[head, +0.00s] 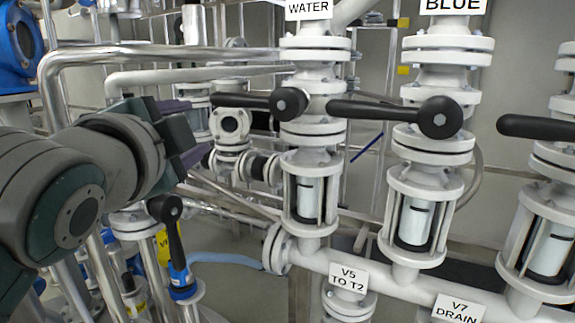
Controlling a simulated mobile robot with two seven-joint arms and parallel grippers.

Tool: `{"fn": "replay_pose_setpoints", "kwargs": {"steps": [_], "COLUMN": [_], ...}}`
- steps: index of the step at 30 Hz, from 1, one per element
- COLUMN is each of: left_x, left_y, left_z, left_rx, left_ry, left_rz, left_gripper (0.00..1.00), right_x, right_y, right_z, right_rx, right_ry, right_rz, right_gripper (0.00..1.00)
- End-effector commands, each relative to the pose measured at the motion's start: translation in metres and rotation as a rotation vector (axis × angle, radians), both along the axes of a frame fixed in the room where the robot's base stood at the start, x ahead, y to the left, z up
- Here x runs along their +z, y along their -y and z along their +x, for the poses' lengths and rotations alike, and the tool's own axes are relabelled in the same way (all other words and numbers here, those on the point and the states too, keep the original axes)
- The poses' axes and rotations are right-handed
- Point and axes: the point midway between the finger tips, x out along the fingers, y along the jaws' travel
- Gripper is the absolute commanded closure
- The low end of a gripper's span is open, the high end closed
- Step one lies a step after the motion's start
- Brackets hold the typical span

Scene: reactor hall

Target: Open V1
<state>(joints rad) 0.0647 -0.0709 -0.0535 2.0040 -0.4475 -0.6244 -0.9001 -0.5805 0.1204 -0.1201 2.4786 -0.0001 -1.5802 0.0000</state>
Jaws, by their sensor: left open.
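No label reading V1 shows; the label WATER (307,8) is cut off by the top edge. Below it, a white valve carries a black lever handle (243,101) that lies about level and points left from its pivot. My left gripper (190,131) comes in from the left, open and empty, its two purple-grey fingers pointing right. Its fingertips look just left of the handle's free end, with no contact that I can make out; the depth between them is unclear. My right gripper is not in view.
Right of it, a valve under the label BLUE (453,5) has a level black handle (380,112), and another black handle (535,127) is at the right edge. Metal pipes (170,55) run behind.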

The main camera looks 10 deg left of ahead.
Motion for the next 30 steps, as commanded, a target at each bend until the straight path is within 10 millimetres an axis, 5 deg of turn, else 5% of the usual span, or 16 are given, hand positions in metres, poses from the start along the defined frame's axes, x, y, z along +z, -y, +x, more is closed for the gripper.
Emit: {"fn": "replay_pose_setpoints", "kwargs": {"steps": [1,7,14,30], "left_x": [-0.019,-0.006,0.006,0.019], "left_y": [0.003,0.011,0.012,-0.001], "left_z": [0.01,0.028,0.041,0.118], "left_rx": [-0.007,-0.016,-0.015,-0.015], "left_ry": [0.055,0.191,0.219,0.217], "left_rz": [0.067,0.27,0.319,0.314], "left_gripper": [0.42,0.42,0.42,0.42], "right_x": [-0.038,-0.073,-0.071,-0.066], "right_y": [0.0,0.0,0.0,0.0], "right_z": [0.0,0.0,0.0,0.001], "right_rx": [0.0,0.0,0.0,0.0], "right_ry": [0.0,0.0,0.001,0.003], "right_rz": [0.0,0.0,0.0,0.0], "right_gripper": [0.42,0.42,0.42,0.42]}}
